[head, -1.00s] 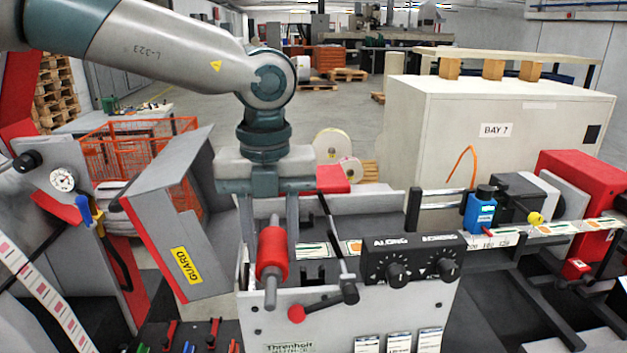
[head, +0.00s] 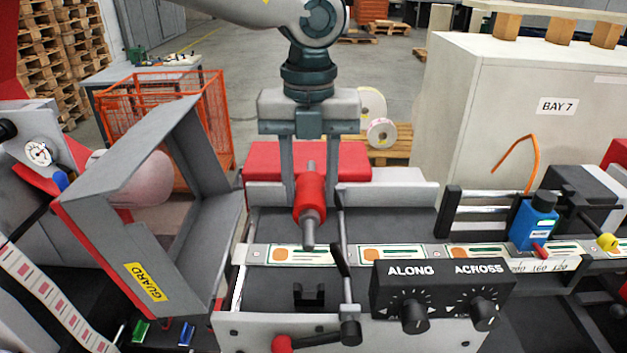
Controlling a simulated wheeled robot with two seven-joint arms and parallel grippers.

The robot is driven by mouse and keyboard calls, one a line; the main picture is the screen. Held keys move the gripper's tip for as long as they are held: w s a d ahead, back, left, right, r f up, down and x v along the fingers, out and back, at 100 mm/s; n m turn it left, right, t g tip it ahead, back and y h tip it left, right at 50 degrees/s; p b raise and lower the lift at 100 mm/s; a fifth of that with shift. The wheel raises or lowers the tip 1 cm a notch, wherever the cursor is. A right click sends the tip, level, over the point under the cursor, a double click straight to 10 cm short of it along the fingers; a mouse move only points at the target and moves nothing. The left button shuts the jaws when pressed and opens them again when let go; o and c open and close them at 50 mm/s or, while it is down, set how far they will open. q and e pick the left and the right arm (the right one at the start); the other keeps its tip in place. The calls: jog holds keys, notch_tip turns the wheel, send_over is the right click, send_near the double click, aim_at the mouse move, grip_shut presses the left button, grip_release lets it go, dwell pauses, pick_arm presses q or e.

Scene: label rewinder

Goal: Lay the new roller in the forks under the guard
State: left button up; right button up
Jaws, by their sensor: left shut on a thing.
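The new roller (head: 311,198), a red cylinder with grey shaft ends, points towards me in the head view. My left gripper (head: 310,188) comes down from above and is shut on it, one finger on each side. The roller appears above the label strip, apart from the machine. A small black notched fork (head: 308,297) shows below and in front of it in the machine's dark bed; any other fork is hidden or cannot be made out. The grey guard (head: 190,262) with its yellow GUARD label stands swung open at the left. My right gripper is not in view.
A black lever (head: 342,262) rises just right of the fork, and a red-knobbed handle (head: 284,343) lies in front. The ALONG/ACROSS knob box (head: 440,290) stands to the right. The label strip (head: 390,254) crosses behind the fork.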

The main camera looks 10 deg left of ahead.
aim_at(311, 256)
pick_arm(q)
jog(key=shift+f, duration=0.4)
jog(key=shift+f+b, duration=0.65)
jog(key=shift+f, duration=0.55)
jog(key=shift+f+b, duration=0.4)
jog(key=shift+f, duration=0.75)
jog(key=shift+f+b, duration=0.75)
jog(key=shift+b, duration=0.1)
jog(key=shift+f+b, duration=0.95)
jog(key=shift+b, duration=0.3)
jog(key=shift+f+b, duration=0.25)
jog(key=shift+b, duration=0.05)
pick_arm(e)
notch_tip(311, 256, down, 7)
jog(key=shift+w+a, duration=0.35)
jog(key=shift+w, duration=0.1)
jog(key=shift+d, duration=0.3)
